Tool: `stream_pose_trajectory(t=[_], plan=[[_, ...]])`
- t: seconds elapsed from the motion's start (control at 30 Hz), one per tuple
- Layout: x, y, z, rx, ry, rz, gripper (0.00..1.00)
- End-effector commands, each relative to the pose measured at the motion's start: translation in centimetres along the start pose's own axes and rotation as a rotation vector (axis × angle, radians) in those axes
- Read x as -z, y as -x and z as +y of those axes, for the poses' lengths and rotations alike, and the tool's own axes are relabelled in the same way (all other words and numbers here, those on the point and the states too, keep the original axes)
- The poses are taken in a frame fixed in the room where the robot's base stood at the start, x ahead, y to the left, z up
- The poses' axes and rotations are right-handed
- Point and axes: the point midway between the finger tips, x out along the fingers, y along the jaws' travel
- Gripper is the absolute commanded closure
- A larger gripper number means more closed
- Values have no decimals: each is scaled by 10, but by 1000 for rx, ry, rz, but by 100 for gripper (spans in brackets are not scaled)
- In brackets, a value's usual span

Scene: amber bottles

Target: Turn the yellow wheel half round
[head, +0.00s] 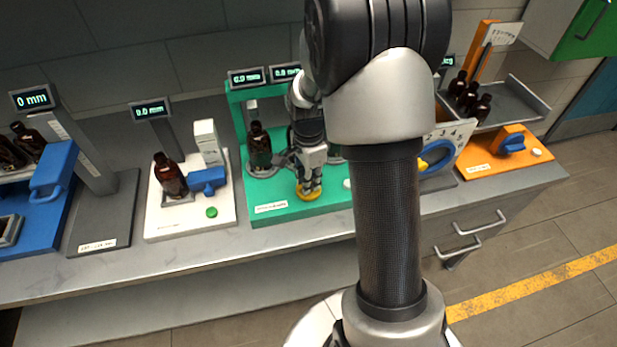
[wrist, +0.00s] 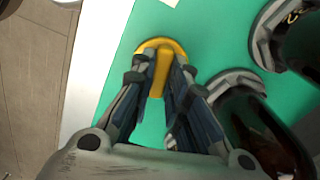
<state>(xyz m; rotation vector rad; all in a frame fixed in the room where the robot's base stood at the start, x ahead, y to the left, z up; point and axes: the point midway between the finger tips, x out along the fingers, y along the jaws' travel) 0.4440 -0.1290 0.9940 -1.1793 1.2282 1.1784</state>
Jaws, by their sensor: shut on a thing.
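The yellow wheel (head: 308,194) lies on the green station's base (head: 270,217) near its front edge. In the wrist view the wheel (wrist: 147,44) shows as a round yellow disc with a raised bar across it. My gripper (head: 309,186) points down over the wheel. In the wrist view my gripper (wrist: 160,78) has its two fingers on either side of the yellow bar, shut on it. The fingers hide part of the disc. My arm hides the right part of the green station in the head view.
An amber bottle (head: 259,146) stands on the green station, left of my gripper. The white station (head: 160,222) with another bottle (head: 169,176) is further left. An orange station (head: 485,163) is on the right. Dark bottles stand close to the fingers in the wrist view.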

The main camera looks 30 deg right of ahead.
Motion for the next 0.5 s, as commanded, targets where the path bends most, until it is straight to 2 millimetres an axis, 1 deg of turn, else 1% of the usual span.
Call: stream_pose_trajectory(t=[0.5], plan=[[0,1,0,0,488,0,100]])
